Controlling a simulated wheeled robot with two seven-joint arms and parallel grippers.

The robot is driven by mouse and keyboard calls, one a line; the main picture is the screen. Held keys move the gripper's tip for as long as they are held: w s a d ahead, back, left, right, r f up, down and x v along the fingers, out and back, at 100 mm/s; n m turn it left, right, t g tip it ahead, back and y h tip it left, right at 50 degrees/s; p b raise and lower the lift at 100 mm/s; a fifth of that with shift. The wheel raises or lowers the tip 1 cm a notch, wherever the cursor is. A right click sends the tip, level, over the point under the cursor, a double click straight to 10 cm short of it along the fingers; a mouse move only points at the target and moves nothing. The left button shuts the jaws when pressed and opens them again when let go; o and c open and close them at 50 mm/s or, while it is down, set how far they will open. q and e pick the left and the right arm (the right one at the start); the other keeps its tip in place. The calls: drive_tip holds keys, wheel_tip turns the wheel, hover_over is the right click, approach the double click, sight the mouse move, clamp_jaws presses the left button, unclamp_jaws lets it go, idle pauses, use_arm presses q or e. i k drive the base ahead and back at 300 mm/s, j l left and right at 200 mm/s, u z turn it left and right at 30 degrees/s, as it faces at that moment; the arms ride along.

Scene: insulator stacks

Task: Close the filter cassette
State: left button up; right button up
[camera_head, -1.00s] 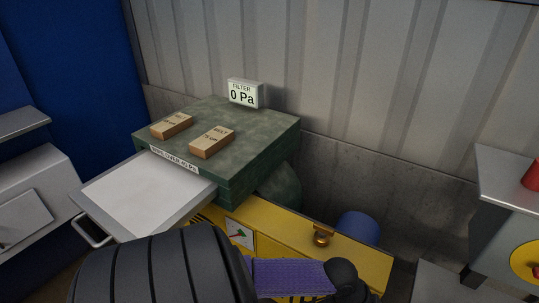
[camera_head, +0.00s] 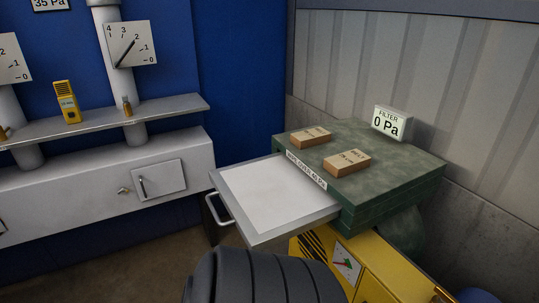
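The filter cassette (camera_head: 283,198) is a white panel in a grey metal frame. It sticks out from the left side of a green box (camera_head: 405,180), so it stands pulled out. A metal loop handle (camera_head: 217,212) is on its outer left end. A display (camera_head: 389,123) on the box reads "FILTER 0 Pa". Neither of my grippers is in view.
Two cardboard boxes (camera_head: 347,163) lie on the green box. A yellow unit (camera_head: 365,282) is under it. At left, a grey cabinet (camera_head: 100,187) with a small door (camera_head: 160,180), a shelf (camera_head: 170,112) and dial gauges (camera_head: 131,45) line the blue wall. Floor is free left of the cassette.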

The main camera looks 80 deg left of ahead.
sight(271, 201)
drive_tip(key=u, duration=0.95)
drive_tip(key=l+u, duration=0.1)
drive_tip(key=u, duration=0.8)
drive_tip(key=l+u, duration=0.15)
drive_tip(key=u, duration=1.25)
